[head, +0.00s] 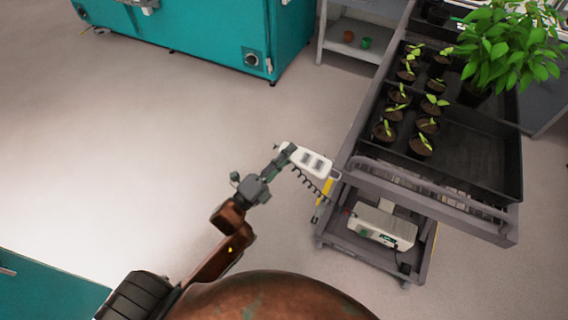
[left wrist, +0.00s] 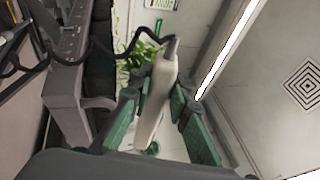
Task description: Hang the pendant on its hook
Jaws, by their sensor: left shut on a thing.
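The pendant (head: 312,160) is a white handset with grey buttons, and a dark coiled cable (head: 308,183) hangs from it toward the cart. My left gripper (head: 284,158) is shut on it and holds it in the air beside the left end of the cart. In the left wrist view the pendant (left wrist: 157,98) stands between the green finger pads (left wrist: 160,112), with its cable leaving the top and running left to the cart. I cannot make out the hook for certain; a grey bent bar (left wrist: 98,103) shows on the cart's end there. My right gripper is not in view.
The grey cart (head: 382,185) carries a black tray (head: 480,158) with several potted seedlings and a leafy plant (head: 508,45). A white box (head: 382,226) sits on its lower shelf. A teal cabinet (head: 225,35) stands at the back. The floor left of the cart is clear.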

